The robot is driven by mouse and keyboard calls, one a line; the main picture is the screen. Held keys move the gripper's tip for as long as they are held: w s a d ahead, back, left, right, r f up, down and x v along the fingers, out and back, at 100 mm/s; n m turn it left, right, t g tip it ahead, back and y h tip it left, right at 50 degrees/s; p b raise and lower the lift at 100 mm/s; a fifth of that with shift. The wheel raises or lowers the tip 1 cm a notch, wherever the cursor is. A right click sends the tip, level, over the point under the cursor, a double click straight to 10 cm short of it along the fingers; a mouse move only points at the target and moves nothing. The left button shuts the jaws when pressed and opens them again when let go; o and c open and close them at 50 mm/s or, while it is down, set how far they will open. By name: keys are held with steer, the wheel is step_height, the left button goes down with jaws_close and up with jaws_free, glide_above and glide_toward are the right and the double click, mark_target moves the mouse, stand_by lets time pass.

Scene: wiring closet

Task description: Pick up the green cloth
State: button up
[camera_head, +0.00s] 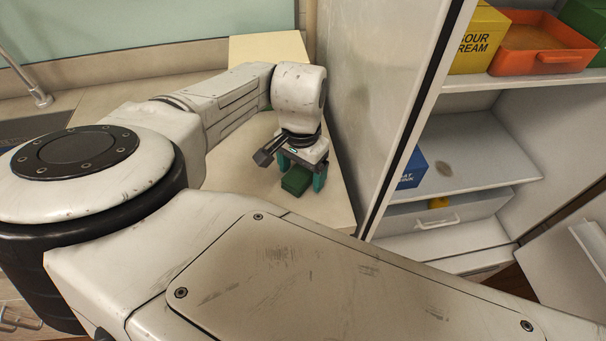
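The green cloth (296,181) shows as a small, dark green, block-like shape on the pale counter (240,185), close to the side of the fridge-like cabinet. My gripper (302,170) points down right over it. Its two teal fingers stand well apart, one behind the cloth at its left and one at its right. The fingers look open around the cloth. I cannot see whether either finger touches it. Part of the cloth's top is hidden under the gripper body.
The cabinet's pale side wall (365,80) rises just right of my gripper. Its shelves hold a yellow box (478,45), an orange bin (540,45) and a blue box (412,170). A sink tap (38,95) is at far left. My arm covers much of the counter.

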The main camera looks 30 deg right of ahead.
mark_target(302, 172)
steer(key=c, duration=1.2)
steer(key=shift+r+p, duration=0.8)
steer(key=shift+r, duration=0.05)
step_height(302, 172, up, 2)
steer(key=shift+r+p, duration=0.1)
steer(key=shift+p, duration=0.9)
steer(key=s+a+r+p, duration=0.1)
steer(key=s+r+p, duration=0.8)
steer(key=s, duration=0.5)
steer(key=shift+a, duration=0.35)
